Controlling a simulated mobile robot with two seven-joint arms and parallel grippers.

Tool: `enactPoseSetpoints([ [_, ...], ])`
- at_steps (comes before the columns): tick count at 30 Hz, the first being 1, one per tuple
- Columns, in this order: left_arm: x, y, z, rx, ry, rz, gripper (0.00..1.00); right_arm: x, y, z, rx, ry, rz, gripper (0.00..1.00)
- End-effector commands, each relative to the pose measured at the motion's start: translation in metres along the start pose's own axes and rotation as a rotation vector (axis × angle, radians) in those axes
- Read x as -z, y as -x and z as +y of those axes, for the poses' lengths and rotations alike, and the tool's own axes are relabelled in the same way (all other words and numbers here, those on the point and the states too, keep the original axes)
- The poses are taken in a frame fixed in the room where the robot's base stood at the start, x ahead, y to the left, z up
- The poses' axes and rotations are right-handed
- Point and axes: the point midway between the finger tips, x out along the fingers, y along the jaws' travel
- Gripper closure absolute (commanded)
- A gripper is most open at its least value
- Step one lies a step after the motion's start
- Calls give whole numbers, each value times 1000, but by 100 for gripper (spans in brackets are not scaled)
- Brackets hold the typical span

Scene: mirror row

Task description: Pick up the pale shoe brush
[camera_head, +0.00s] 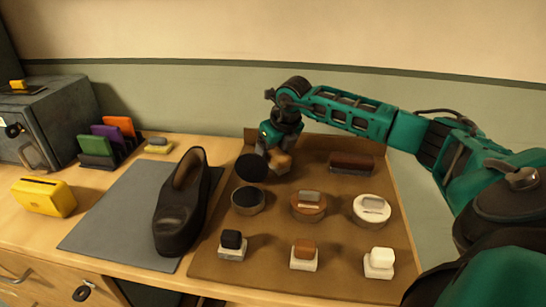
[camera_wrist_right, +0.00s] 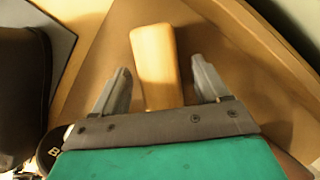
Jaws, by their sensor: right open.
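The pale shoe brush (camera_head: 281,163) lies at the back left of the brown tray (camera_head: 340,279), partly hidden by my right gripper (camera_head: 272,153) in the head view. In the right wrist view the brush (camera_wrist_right: 155,60) is a pale wooden block, its near end between the two open fingers of my right gripper (camera_wrist_right: 160,66). There is a gap on each side, and neither finger touches it. My left gripper is not in view.
A black round lid (camera_head: 251,167) is just left of the brush. A dark brush (camera_head: 351,162) lies to the right. Polish tins (camera_head: 248,200) and small daubers (camera_head: 304,254) stand in front. A black shoe (camera_head: 181,212) stands on a grey mat (camera_head: 110,222).

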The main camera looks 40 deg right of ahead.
Motion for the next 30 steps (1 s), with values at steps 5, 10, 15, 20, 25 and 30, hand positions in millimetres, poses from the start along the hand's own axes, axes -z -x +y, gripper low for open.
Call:
enactPoseSetpoints([
  [5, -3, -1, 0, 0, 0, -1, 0, 1, -3, 0, 0, 0, 0, 26],
  [10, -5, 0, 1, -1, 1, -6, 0, 1, -3, 0, 0, 0, 0, 26],
  [15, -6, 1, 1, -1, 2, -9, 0, 1, -3, 0, 0, 0, 0, 28],
  [20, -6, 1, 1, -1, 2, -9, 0, 1, -3, 0, 0, 0, 0, 44],
  [25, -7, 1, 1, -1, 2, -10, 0, 1, -3, 0, 0, 0, 0, 60],
  [30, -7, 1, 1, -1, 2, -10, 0, 1, -3, 0, 0, 0, 0, 76],
])
